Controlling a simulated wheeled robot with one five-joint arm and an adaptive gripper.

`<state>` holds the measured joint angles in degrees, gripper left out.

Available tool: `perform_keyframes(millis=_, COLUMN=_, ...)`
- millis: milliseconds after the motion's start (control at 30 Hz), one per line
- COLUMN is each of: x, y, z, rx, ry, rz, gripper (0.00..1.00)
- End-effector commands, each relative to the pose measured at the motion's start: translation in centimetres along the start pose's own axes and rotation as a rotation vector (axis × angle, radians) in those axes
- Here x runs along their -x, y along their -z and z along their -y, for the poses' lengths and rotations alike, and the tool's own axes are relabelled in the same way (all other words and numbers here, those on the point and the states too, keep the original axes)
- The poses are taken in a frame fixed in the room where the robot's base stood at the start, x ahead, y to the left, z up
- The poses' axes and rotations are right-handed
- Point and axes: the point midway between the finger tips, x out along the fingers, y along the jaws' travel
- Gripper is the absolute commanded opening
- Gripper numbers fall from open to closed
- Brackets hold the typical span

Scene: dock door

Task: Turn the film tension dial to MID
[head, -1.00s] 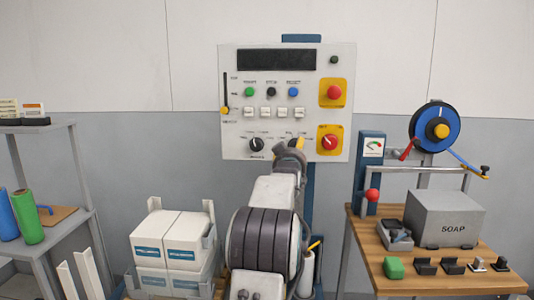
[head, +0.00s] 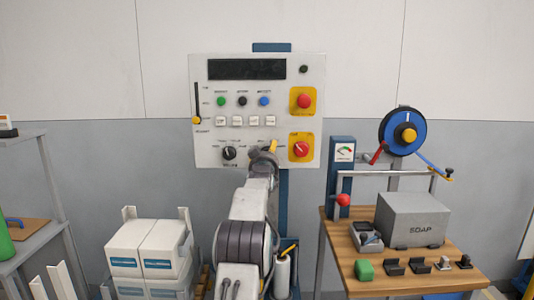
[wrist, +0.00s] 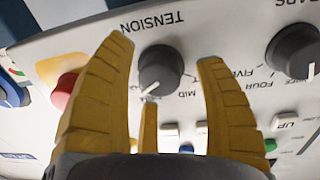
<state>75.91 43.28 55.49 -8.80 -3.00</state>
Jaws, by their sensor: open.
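The tension dial (wrist: 160,68) is a dark grey round knob under the word TENSION, which reads upside down in the wrist view. Its white pointer aims down and left there, while the MID label (wrist: 187,95) lies down and right of the knob, so the pointer is not on MID. My gripper (wrist: 166,52) is open, its yellow fingers on either side of the dial with gaps visible. In the head view my gripper (head: 263,152) is in front of the lower control panel (head: 207,90) and hides the tension dial.
A second dark dial (head: 228,153) sits just left of my gripper. A red knob on a yellow plate (head: 301,147) is to the right. White buttons (head: 237,121) run above. A wooden bench (head: 420,272) with a soap box (head: 412,218) stands at the right, white cartons (head: 145,247) lower left.

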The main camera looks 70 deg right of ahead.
Motion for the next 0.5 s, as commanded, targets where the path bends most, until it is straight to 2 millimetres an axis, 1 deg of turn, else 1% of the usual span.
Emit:
perform_keyframes(millis=200, x=-0.53, y=-0.05, z=0.00, rx=0.000, ry=0.000, rz=0.001, gripper=0.65)
perform_keyframes(millis=500, x=-0.58, y=-0.08, z=0.01, rx=0.000, ry=0.000, rz=0.001, gripper=0.65)
